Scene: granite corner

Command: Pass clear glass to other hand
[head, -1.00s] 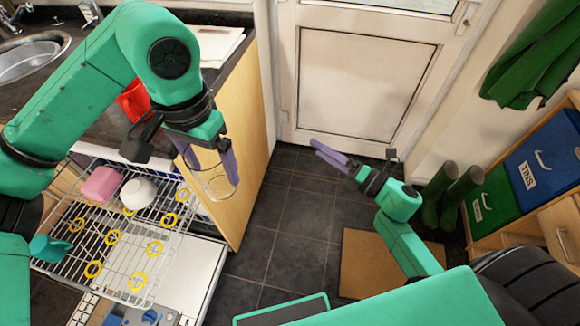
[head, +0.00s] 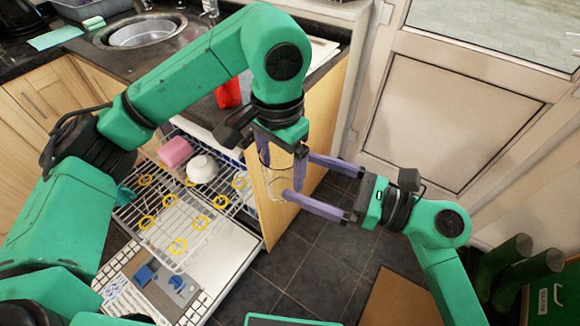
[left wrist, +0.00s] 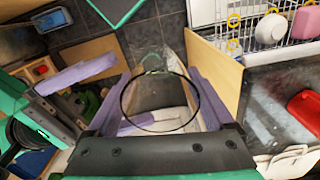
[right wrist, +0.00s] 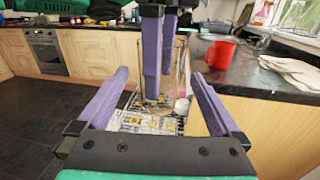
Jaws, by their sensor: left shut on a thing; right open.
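The clear glass (head: 274,182) hangs upright in the air beside the wooden end panel. My left gripper (head: 281,160) points down from above and is shut on its upper part. In the left wrist view the glass's round rim (left wrist: 124,104) shows between the left fingers. My right gripper (head: 298,176) comes in from the right, open, its fingertips close to the glass. In the right wrist view the glass (right wrist: 181,66) lies in line with the gap between the right fingers, partly hidden by the left fingers. I cannot tell whether the right fingers touch it.
An open dishwasher rack (head: 165,217) with a pink container (head: 175,151) and a white bowl (head: 202,169) stands below left. A red mug (head: 229,94) is on the dark worktop. The wooden end panel (head: 310,130) is close behind the glass.

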